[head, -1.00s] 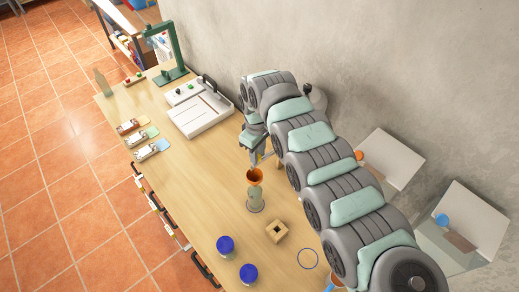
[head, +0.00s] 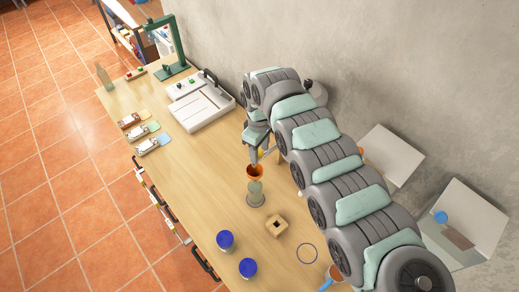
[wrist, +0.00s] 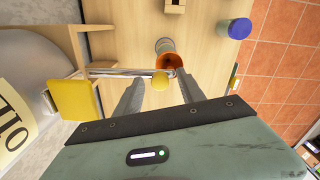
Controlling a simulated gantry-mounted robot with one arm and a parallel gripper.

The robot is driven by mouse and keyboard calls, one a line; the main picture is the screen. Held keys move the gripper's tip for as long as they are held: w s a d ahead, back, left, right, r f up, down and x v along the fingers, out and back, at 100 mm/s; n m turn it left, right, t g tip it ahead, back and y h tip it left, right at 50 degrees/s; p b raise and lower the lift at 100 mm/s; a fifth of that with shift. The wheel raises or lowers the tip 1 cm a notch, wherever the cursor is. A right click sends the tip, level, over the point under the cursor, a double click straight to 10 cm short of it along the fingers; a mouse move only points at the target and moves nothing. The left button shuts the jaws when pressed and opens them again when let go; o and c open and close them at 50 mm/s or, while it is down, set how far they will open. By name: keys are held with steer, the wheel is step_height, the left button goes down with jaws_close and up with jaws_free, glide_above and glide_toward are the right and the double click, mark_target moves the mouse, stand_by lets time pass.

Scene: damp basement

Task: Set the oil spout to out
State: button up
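The oil spout (wrist: 120,72) is a thin metal pipe in the wrist view. It runs from a grey drum with a yellow lettered label (wrist: 12,118) to a small yellow end (wrist: 160,82). A yellow plate (wrist: 72,98) sits by the drum end. My gripper (wrist: 157,78) is open, its two fingers apart with the yellow end between them; whether they touch it I cannot tell. In the head view my gripper (head: 256,158) hangs just above an orange funnel (head: 254,171), also visible in the wrist view (wrist: 167,62). The drum is mostly hidden behind my arm.
The funnel stands in a bottle (head: 256,194) on the wooden bench (head: 190,205). Two blue-lidded jars (head: 225,240) (head: 248,267) and a wooden block (head: 277,226) are nearby. A white tray (head: 202,107) and a green stand (head: 175,45) are farther back.

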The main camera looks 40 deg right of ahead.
steer(key=shift+r, duration=0.1)
step_height(320, 180, up, 11)
steer(key=b, duration=0.3)
steer(key=shift+f, duration=0.2)
stand_by(0.4)
